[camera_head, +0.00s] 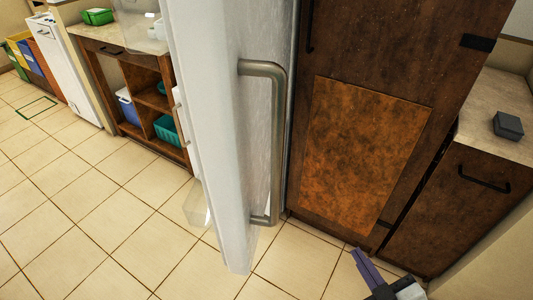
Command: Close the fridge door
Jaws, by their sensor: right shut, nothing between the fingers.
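The fridge door (222,140) is white and stands open, seen nearly edge-on in the middle of the view. A long grey metal handle (279,150) runs down its right-hand face. Clear door bins (197,206) show on its left side. My right gripper (364,262) is at the bottom right, low over the floor, with purplish fingers shut and empty. It is to the right of the door and apart from the handle. My left gripper is not in view. The fridge body cannot be made out clearly.
A tall brown wooden cabinet (372,120) stands right behind the door. A low cabinet (450,215) with a dark box (508,125) on top is at the right. An open wooden shelf unit (110,75) is at the left. The tiled floor (90,225) at the lower left is clear.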

